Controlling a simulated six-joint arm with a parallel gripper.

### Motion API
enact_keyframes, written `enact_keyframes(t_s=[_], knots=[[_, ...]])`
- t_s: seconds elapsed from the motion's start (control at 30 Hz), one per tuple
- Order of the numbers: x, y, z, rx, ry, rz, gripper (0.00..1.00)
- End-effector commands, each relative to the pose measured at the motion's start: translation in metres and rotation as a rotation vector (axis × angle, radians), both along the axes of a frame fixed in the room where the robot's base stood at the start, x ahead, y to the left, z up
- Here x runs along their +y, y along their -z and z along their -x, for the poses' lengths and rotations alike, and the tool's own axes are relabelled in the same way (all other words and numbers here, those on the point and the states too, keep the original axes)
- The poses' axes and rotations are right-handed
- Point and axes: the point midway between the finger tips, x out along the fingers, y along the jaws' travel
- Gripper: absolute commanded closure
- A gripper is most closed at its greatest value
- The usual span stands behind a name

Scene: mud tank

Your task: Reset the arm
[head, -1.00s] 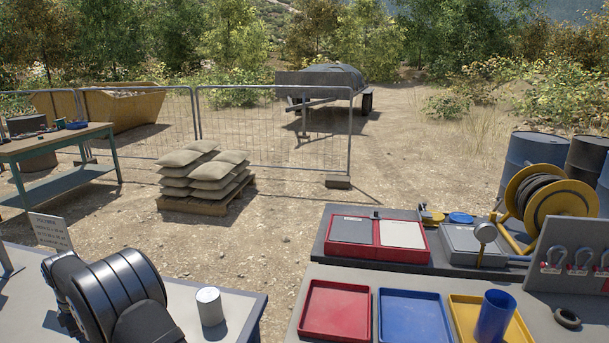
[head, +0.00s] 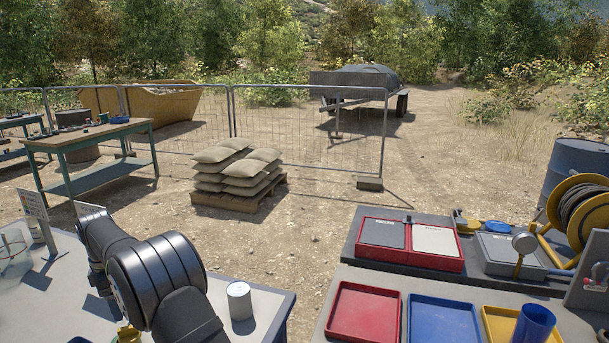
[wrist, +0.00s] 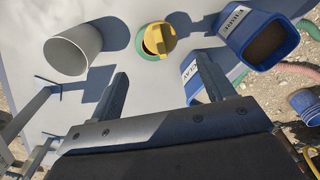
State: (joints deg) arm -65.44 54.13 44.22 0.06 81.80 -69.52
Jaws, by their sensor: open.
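In the wrist view my gripper (wrist: 163,85) is open, with two dark fingers spread wide and nothing between them. It is above the light grey table top (wrist: 115,15). Beyond the fingers are a yellow-topped object (wrist: 158,39) with a green rim and a white cup-like cylinder (wrist: 73,50). A blue container marked CLAY (wrist: 193,88) is partly hidden by the right finger. In the head view my black and grey arm is at the lower left, and my gripper's fingers are not seen there.
A second blue container (wrist: 263,40) stands at the wrist view's upper right. In the head view a pale can (head: 240,301) stands right of my arm. Red (head: 363,312) and blue (head: 443,318) trays lie on the right bench. Bare ground separates the tables.

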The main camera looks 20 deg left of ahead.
Motion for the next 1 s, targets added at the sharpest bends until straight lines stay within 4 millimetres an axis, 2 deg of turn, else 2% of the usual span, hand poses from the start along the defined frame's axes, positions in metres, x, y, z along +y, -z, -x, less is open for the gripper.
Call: enact_keyframes(t_s=[0.03,0.07,0.1,0.67,0.7,0.87,1.0], knots=[[0.001,-0.011,0.0,-0.002,0.0,-0.004,0.25],[0.0,-0.011,0.0,0.0,0.0,0.0,0.25],[-0.001,0.003,0.0,0.002,0.0,0.005,0.25],[-0.001,0.116,0.001,0.001,0.0,0.003,0.25],[0.001,0.101,0.0,-0.002,0.0,-0.005,0.25],[0.001,0.068,0.0,-0.001,0.0,-0.004,0.25],[-0.021,0.052,-0.014,-0.001,0.003,-0.001,0.25]])
